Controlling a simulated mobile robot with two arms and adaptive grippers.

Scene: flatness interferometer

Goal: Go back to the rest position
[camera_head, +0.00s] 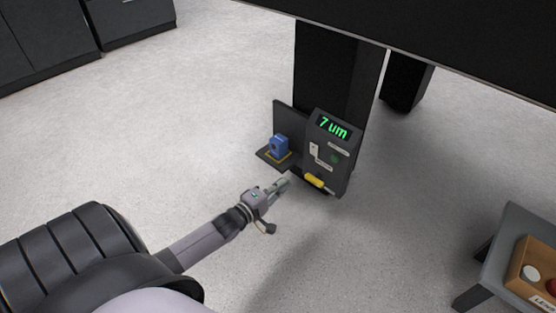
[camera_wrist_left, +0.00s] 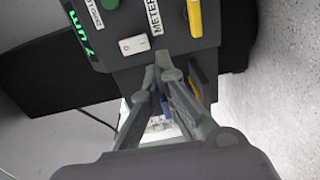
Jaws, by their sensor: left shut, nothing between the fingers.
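My left gripper (camera_head: 281,186) is shut and empty, just in front of the dark interferometer box (camera_head: 341,177). The box has a green "7 um" display (camera_head: 334,127), a green button (camera_head: 334,158), a white switch (camera_head: 314,150) and a yellow handle (camera_head: 315,181). In the left wrist view the closed fingertips (camera_wrist_left: 162,62) are below the white rocker switch (camera_wrist_left: 134,44); I cannot tell if they touch the box. The yellow handle (camera_wrist_left: 194,18) is to the right there. A blue part (camera_head: 279,146) sits on the stage left of the box. My right gripper is not in view.
A dark table (camera_head: 450,60) with a thick leg (camera_head: 325,75) stands behind the box. Dark cabinets (camera_head: 45,35) are at the upper left. The floor (camera_head: 160,120) at left is clear.

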